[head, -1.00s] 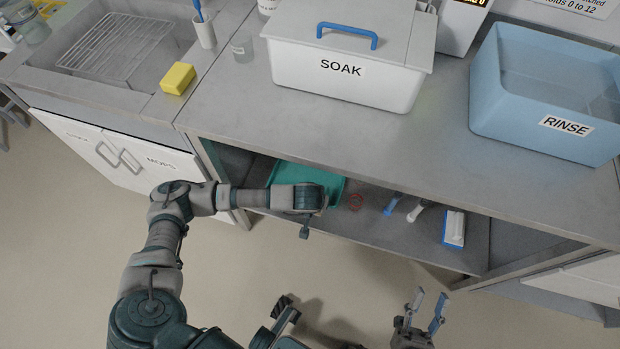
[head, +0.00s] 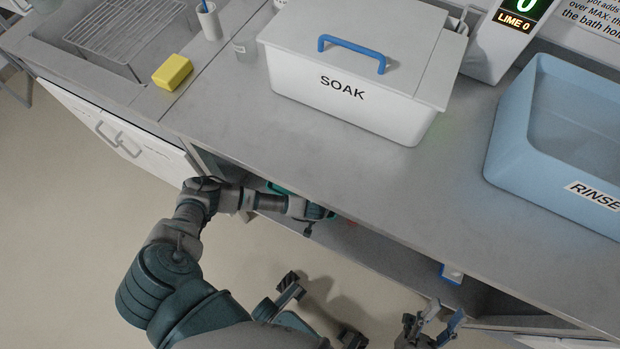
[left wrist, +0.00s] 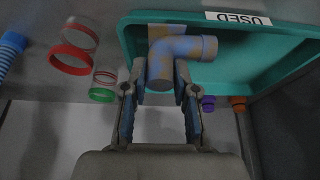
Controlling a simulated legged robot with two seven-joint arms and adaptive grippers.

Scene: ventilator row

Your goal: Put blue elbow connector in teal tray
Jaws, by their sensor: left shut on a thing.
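The blue elbow connector (left wrist: 172,62), blue with tan patches, is held between the fingers of my left gripper (left wrist: 160,88). In the left wrist view it overlaps the teal tray (left wrist: 262,78), which carries a "USED" label; I cannot tell whether it touches the tray floor. In the head view only a sliver of the teal tray (head: 277,187) shows under the counter edge, and my left gripper's fingers are hidden there. My right gripper (head: 436,318) is open and empty, low in front of the cabinet.
Red-ringed (left wrist: 70,60) and green-ringed (left wrist: 103,84) clear pieces and a blue ribbed hose (left wrist: 10,45) lie left of the tray. Purple (left wrist: 208,103) and orange (left wrist: 238,103) pieces are beside it. Above, the counter (head: 330,160) bears the SOAK box (head: 340,95) and RINSE tub (head: 530,150).

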